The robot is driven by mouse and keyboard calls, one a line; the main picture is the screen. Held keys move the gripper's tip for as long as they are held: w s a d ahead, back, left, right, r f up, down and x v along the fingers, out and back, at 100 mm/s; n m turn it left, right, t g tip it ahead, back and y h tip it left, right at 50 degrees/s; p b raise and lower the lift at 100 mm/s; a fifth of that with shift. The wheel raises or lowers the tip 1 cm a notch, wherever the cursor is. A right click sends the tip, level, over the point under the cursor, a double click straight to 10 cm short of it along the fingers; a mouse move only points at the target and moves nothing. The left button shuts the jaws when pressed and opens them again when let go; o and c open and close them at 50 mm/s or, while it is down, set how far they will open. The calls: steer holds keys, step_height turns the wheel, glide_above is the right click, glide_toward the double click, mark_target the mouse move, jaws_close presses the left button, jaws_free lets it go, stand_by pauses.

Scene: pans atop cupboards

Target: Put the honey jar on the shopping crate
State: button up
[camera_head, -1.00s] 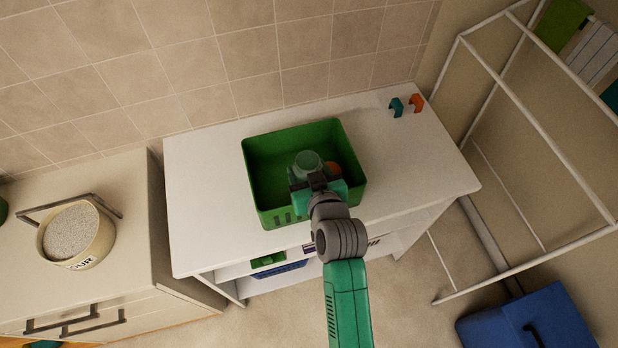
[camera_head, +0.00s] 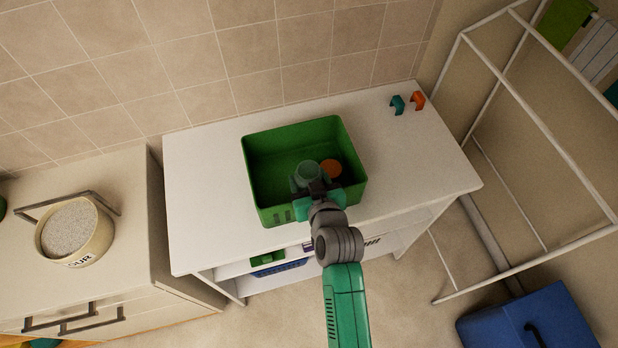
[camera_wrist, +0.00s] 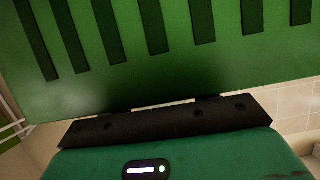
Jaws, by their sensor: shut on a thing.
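The green shopping crate (camera_head: 262,196) stands on a white shelf unit and is open at the top. My gripper (camera_head: 317,188) reaches into it near its front wall. It is shut on a greenish, see-through jar (camera_head: 307,170), which I take to be the honey jar; no label shows. The jar is inside the crate's outline; whether it touches the floor I cannot tell. A round orange thing (camera_head: 331,168) lies right of the jar in the crate. In the wrist view the crate's slotted green wall (camera_wrist: 180,40) fills the top; the fingertips and jar are hidden there.
The white top (camera_head: 405,160) is clear around the crate, except for teal (camera_head: 397,105) and orange (camera_head: 417,100) hooked pieces at the back right. A flour tub (camera_head: 72,230) stands on the left cupboard. A white rack (camera_head: 540,140) stands at the right.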

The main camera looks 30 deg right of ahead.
steer(key=o, duration=1.1)
steer(key=shift+r+p, duration=0.3)
steer(key=shift+p, duration=0.1)
steer(key=shift+s+r+p, duration=0.1)
steer(key=shift+r+p, duration=0.55)
steer(key=v, duration=0.4)
steer(key=b+v, duration=0.1)
steer(key=v, duration=0.6)
steer(key=shift+s+a+f+b, duration=0.1)
steer(key=shift+s+f+b, duration=0.1)
steer(key=shift+s+b, duration=0.2)
